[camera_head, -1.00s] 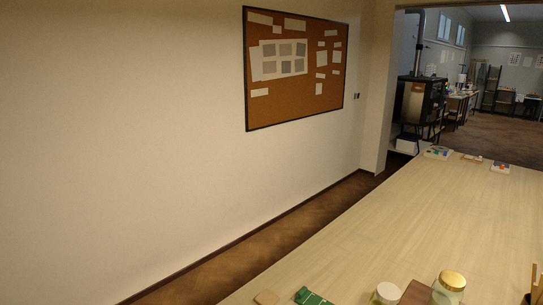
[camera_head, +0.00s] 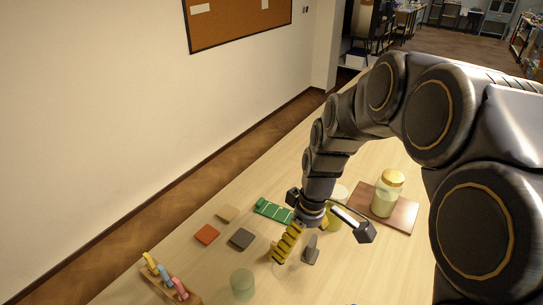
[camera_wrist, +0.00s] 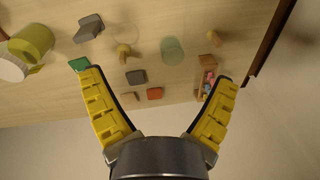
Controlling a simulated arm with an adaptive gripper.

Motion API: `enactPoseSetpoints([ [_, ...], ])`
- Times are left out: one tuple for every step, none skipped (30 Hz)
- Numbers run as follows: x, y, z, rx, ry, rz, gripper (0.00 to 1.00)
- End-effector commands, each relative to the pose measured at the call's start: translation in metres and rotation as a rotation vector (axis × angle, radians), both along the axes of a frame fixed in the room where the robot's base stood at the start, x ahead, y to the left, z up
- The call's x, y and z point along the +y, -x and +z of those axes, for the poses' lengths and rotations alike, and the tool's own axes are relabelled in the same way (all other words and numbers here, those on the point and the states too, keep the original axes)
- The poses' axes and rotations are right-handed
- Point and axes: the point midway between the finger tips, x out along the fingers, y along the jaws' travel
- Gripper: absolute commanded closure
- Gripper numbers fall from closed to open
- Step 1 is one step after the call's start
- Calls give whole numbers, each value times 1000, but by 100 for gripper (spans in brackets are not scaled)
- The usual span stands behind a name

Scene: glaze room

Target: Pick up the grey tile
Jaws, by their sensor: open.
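The grey tile (camera_head: 242,239) lies flat on the pale wooden table in the head view, left of my gripper (camera_head: 284,248). A red tile (camera_head: 207,234) and a tan tile (camera_head: 228,213) lie close to it, apart from it. In the wrist view the grey tile (camera_wrist: 136,77) shows between my spread yellow fingers, nearer the left one, at some distance beyond them. My gripper (camera_wrist: 160,77) is open, with nothing between its fingers. In the head view the fingers overlap each other, and I cannot judge their height above the table.
A green item (camera_head: 273,211) lies behind the tiles. A clear glass (camera_head: 243,284) and a wooden holder with coloured pieces (camera_head: 172,288) stand in front. A grey upright piece (camera_head: 311,250) is right of my gripper. A lidded jar (camera_head: 385,196) stands on a brown board (camera_head: 403,219).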

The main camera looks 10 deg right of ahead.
Motion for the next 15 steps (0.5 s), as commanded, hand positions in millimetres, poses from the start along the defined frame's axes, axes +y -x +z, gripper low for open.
enactPoseSetpoints([
  [-8,-18,-16,-10,-11,37,12],
  [-12,-28,-24,-23,-15,61,12],
  [-19,-41,-35,-38,-20,95,12],
  [-24,-50,-44,-51,-22,118,12],
  [-30,-58,-53,-63,-23,142,12],
  [-38,-69,-65,-79,-21,170,12],
  [-43,-76,-73,-89,-19,191,12],
  [-49,-82,-82,-97,-19,212,12],
  [-56,-89,-92,-110,-15,235,12],
  [-61,-94,-100,-118,-12,251,12],
  [-66,-98,-107,-126,-8,265,12],
  [-72,-103,-114,-136,-3,282,12],
  [-75,-105,-119,-140,0,294,12],
  [-78,-107,-123,-142,2,302,12],
  [-81,-109,-128,-146,5,314,12],
])
